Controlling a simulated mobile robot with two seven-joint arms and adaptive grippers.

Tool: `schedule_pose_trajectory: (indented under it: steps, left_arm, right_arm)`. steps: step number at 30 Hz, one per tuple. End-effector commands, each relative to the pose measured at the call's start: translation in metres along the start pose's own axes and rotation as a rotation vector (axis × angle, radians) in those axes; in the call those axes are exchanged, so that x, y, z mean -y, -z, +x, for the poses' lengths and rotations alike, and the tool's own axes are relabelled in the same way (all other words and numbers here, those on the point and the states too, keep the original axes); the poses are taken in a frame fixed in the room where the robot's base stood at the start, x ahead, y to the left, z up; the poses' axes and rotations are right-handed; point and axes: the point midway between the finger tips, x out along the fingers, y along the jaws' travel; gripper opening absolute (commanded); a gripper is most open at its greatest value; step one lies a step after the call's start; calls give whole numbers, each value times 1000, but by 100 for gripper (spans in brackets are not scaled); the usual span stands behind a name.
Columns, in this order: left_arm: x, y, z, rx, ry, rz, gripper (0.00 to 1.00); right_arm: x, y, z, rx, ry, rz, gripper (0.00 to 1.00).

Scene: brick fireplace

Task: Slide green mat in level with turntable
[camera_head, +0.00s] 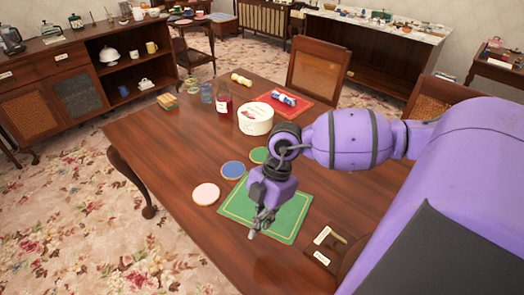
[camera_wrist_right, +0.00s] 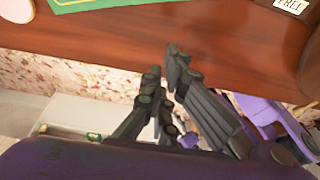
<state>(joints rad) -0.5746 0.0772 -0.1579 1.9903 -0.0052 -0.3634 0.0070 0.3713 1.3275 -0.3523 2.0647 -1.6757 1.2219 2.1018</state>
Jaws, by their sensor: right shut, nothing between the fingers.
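The green mat (camera_head: 290,225) with a pale border line lies flat on the wooden table, partly hidden by my right gripper. Its edge also shows at the top of the right wrist view (camera_wrist_right: 75,4). My right gripper (camera_head: 257,232) is shut and empty, pointing down by the mat's near-left edge. In the right wrist view its fingertips (camera_wrist_right: 164,62) appear apart from the mat's edge. A dark brown, round-edged piece (camera_wrist_right: 313,72) at the right of the wrist view may be the turntable; most of it is hidden or cut off. My left gripper is out of view.
Pink (camera_head: 206,194), blue (camera_head: 232,170) and green (camera_head: 259,155) discs lie beyond and left of the mat. A labelled dark plate (camera_head: 322,252) lies right of it. A white round box (camera_head: 256,119) and a red mat (camera_head: 292,103) are farther back.

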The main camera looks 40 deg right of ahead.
Motion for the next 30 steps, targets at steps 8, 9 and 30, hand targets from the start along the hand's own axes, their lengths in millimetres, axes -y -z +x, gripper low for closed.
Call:
schedule_pose_trajectory:
  steps: [8,9,30]
  left_arm:
    - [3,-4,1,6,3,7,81]
    - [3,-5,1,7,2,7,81]
    - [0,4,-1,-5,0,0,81]
  right_arm:
    - [1,0,57,-3,4,2,0]
    - [1,1,66,-4,4,1,0]
    - [0,-38,76,1,2,-1,0]
